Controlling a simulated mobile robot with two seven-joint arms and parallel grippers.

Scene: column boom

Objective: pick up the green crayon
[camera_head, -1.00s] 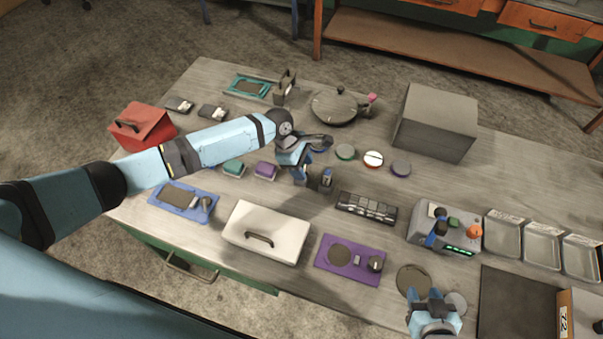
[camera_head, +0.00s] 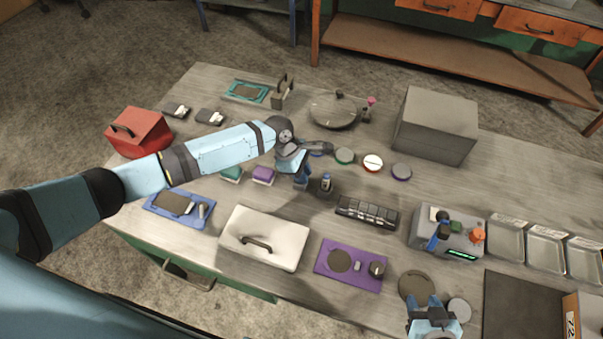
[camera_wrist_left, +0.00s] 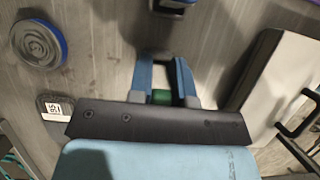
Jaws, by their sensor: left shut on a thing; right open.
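My left gripper (camera_head: 301,182) is over the middle of the table, beside a small dark upright item with a blue top (camera_head: 326,183). In the left wrist view its two blue fingers (camera_wrist_left: 162,80) are shut on a small green piece, which I take for the green crayon (camera_wrist_left: 162,97). Only a short bit of it shows between the fingers; the rest is hidden. In the head view the crayon cannot be made out. My right gripper (camera_head: 433,304) is open and empty at the bottom edge of the view, near a dark round disc (camera_head: 415,286).
A white case (camera_head: 280,225) and a black segmented tray (camera_head: 367,212) lie in front of the left gripper. Several round tins, including a red-rimmed one (camera_head: 373,162), stand behind right. A grey box (camera_head: 436,125) stands farther back. A red box (camera_head: 139,130) is far left.

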